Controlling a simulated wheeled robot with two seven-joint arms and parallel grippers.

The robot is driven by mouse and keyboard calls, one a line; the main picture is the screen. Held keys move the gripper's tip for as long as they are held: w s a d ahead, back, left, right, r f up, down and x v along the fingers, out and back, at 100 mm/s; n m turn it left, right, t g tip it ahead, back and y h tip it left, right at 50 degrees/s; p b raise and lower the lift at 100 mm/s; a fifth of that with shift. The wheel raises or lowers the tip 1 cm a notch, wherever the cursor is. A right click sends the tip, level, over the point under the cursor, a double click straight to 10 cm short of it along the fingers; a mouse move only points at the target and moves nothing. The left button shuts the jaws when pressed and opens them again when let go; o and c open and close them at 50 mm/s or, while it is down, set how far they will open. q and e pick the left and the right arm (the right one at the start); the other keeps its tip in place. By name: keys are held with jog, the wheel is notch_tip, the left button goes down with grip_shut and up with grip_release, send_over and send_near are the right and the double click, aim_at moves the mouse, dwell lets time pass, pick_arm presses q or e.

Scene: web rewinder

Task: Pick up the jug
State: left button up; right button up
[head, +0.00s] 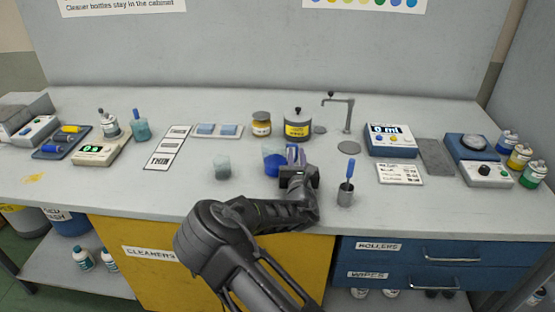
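A blue jug (271,162) stands on the grey bench near the middle, partly hidden by my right gripper. A blue upright part, perhaps its handle, shows at the gripper's tip. My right gripper (297,168) reaches in from the front at the jug's right side, close to or touching it. Its fingers are seen from behind and cannot be made out clearly, so I cannot tell whether they are closed on the jug. My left gripper is not in view.
Behind are a yellow-labelled pot (298,125), an amber jar (261,124) and a tap (348,112). The bench front left is mostly clear.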

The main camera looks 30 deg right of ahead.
jog(key=shift+c, duration=0.6)
grip_shut()
dwell(0.8)
